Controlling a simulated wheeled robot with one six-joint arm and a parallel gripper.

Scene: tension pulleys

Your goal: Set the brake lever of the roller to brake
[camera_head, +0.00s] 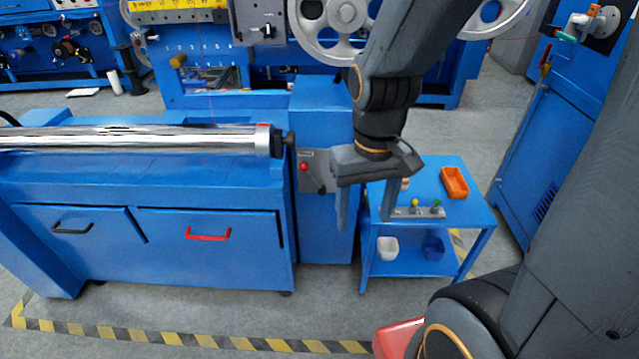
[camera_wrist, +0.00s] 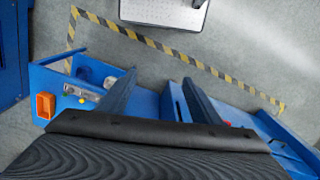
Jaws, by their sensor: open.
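The roller (camera_head: 130,139) is a long shiny metal cylinder lying across the top of the blue machine at the left. A grey control plate (camera_head: 313,170) with a red knob (camera_head: 304,167) is on the blue cabinet just right of the roller's end. A small dark part low on this plate may be the brake lever, but its setting cannot be made out. My gripper (camera_head: 367,204) points down, open and empty, right of the plate and apart from it. In the wrist view my gripper (camera_wrist: 160,97) shows both dark fingers spread, with nothing between them.
A small blue table (camera_head: 408,272) stands right of the cabinet, with an orange bin (camera_head: 454,183) and a button strip (camera_head: 418,212). White and blue bins sit on its lower shelf. A blue cabinet (camera_head: 567,110) stands at the right. Striped tape crosses the open floor in front.

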